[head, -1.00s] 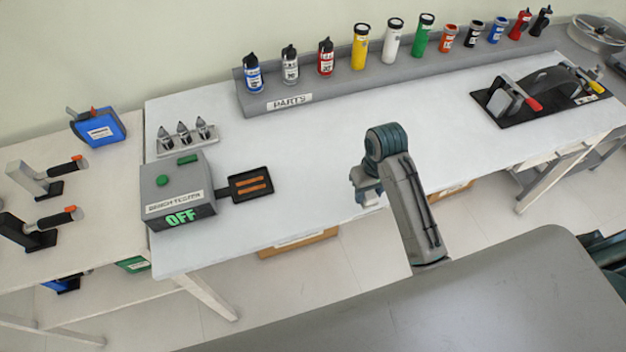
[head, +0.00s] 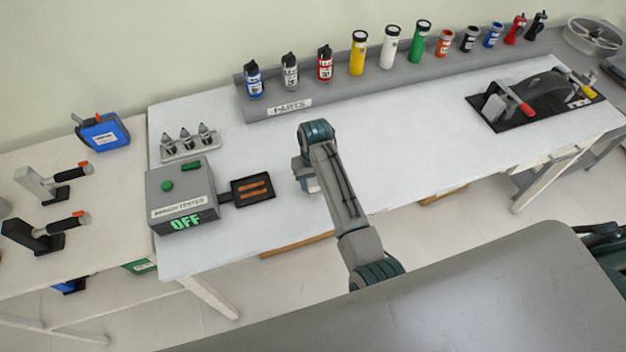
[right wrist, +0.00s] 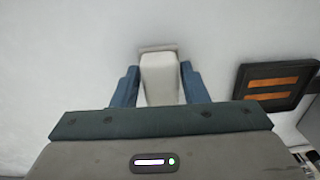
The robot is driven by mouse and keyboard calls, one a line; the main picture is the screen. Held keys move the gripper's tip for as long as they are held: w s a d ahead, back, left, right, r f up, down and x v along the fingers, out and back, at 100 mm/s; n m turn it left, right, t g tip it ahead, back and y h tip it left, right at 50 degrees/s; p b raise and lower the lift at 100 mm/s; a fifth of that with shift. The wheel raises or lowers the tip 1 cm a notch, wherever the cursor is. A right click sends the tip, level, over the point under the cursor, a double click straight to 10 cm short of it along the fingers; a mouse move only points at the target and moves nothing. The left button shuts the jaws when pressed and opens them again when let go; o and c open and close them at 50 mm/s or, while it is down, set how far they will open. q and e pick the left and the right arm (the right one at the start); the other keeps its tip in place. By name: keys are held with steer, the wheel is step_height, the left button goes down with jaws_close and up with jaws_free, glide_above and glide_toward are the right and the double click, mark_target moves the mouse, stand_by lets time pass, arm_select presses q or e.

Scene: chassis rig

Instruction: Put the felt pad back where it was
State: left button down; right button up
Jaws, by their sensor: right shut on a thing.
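My right gripper (head: 308,186) is over the white bench, to the right of the bench tester's small black tray. In the right wrist view, its two blue fingers (right wrist: 160,88) are shut on a pale, off-white block, which I take to be the felt pad (right wrist: 160,75). A slightly wider grey-beige edge shows at the block's far end. In the head view the arm mostly hides what it holds. I cannot tell whether the block touches the bench. My left gripper is not in view.
The bench tester (head: 183,196) reads OFF; its black tray (head: 236,198) holds two orange-brown strips. A rack of pointed pieces (head: 188,142) stands behind it. A grey PARTS shelf (head: 290,110) with several bottles runs along the back. The white bench's middle (head: 400,140) is clear.

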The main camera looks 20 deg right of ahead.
steer(key=shift+f, duration=0.4)
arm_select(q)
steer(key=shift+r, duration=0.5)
arm_select(e)
steer(key=shift+f, duration=0.35)
steer(key=shift+f, duration=0.15)
steer(key=o, duration=1)
steer(key=shift+o, duration=0.2)
